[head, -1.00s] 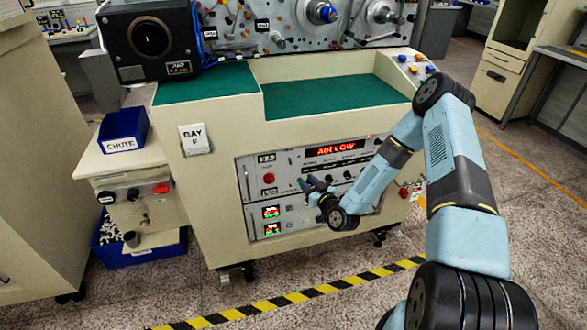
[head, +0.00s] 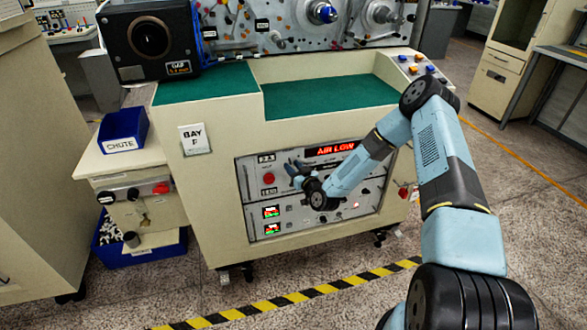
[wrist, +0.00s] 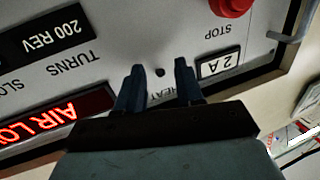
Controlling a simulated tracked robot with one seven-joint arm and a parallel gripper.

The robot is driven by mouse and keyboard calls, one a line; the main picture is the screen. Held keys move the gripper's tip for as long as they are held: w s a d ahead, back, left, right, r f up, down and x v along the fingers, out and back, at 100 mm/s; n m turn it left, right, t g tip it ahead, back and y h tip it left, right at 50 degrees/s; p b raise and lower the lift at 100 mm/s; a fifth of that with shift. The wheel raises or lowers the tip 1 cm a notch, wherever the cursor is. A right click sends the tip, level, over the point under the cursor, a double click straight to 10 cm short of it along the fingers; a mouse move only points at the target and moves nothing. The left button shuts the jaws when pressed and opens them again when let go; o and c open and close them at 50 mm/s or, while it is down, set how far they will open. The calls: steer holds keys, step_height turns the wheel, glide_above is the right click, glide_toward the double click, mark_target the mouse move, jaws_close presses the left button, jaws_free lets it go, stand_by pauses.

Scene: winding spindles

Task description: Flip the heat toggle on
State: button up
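My gripper (head: 292,168) is in front of the upper part of the grey control panel (head: 251,202), left of the red-lettered display. In the wrist view my gripper (wrist: 160,68) is open, with its two dark blue fingers apart and nothing held between them. The HEAT label (wrist: 168,96) shows upside down between the fingers, partly covered. A small dark spot (wrist: 160,72) lies on the panel between the fingertips, beside that label. I cannot tell whether it is the heat toggle's lever or which way it is set. In the head view my gripper hides this spot.
A red STOP button (wrist: 233,5) and a 2 A label (wrist: 220,65) are close to the fingers. The AIR LOW display (wrist: 45,125) is lit at the other side. A metal handle (wrist: 290,35) stands out at the panel's edge. The floor (head: 330,305) in front is clear.

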mark_target(289, 161)
jaws_close()
steer(key=shift+r, duration=0.15)
stand_by(0.4)
steer(key=r+g+h, duration=0.1)
steer(key=g, duration=0.1)
steer(key=shift+r+m+g, duration=0.15)
steer(key=shift+m+g, duration=0.15)
steer(key=shift+r+g+h, duration=0.5)
steer(key=shift+g+h, duration=0.1)
steer(key=shift+g, duration=0.4)
steer(key=shift+w+a+r+m+g+h, duration=0.1)
steer(key=shift+r+m+g+h, duration=0.15)
steer(key=shift+g, duration=0.4)
steer(key=shift+w+r+m+g+h, duration=0.15)
steer(key=shift+r+g+h, duration=0.15)
steer(key=shift+g, duration=0.3)
steer(key=shift+w+a+r+m+g+h, duration=0.1)
steer(key=shift+r+m+g+h, duration=0.15)
steer(key=shift+g, duration=0.4)
steer(key=shift+w, duration=0.1)
jaws_free()
steer(key=shift+d, duration=0.1)
